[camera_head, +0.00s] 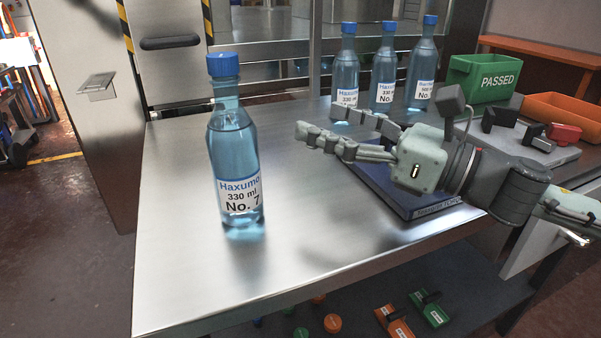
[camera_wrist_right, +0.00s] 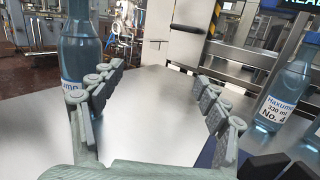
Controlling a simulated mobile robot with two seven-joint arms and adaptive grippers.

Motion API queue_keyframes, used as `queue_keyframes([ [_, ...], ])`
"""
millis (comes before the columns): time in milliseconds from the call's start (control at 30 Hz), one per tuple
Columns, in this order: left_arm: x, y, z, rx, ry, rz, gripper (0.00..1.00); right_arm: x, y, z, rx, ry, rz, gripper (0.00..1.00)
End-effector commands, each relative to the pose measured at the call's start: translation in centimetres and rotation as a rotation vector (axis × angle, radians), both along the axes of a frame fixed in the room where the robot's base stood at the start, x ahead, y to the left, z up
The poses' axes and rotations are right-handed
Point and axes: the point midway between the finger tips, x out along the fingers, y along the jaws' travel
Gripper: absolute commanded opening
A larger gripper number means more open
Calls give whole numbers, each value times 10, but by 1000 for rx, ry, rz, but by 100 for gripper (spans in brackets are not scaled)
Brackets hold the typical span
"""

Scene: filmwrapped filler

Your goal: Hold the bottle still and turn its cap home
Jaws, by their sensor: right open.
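The bottle (camera_head: 236,160) labelled Haxumo 330 ml No. 7 stands upright on the steel table, left of my right gripper. Its blue cap (camera_head: 223,65) sits on the neck; I cannot tell how tight it is. My right gripper (camera_head: 318,122) is open and empty, with its fingers pointing left toward the bottle but apart from it. In the right wrist view the bottle (camera_wrist_right: 82,55) shows beyond the left finger, its cap out of frame. My right gripper (camera_wrist_right: 160,80) has a wide gap there. My left gripper is not in view.
Several blue-capped bottles (camera_head: 384,80) stand at the back. A dark blue pad (camera_head: 405,197) lies under my right gripper. A green PASSED bin (camera_head: 484,78) and an orange bin (camera_head: 566,115) are at back right. The table around the No. 7 bottle is clear.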

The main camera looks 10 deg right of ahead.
Motion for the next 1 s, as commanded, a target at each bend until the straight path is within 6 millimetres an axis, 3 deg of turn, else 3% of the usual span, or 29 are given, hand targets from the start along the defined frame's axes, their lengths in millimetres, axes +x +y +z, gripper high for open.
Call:
queue_keyframes([
  [200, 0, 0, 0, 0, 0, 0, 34, -33, 39, -16, -81, 5, 190, 75],
  [500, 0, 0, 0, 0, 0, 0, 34, -64, 54, -29, -117, 13, 330, 75],
  [767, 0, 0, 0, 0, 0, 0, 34, -68, 63, -31, -115, 12, 358, 75],
  [1000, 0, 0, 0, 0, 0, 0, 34, -54, 96, -31, -115, 12, 361, 75],
])
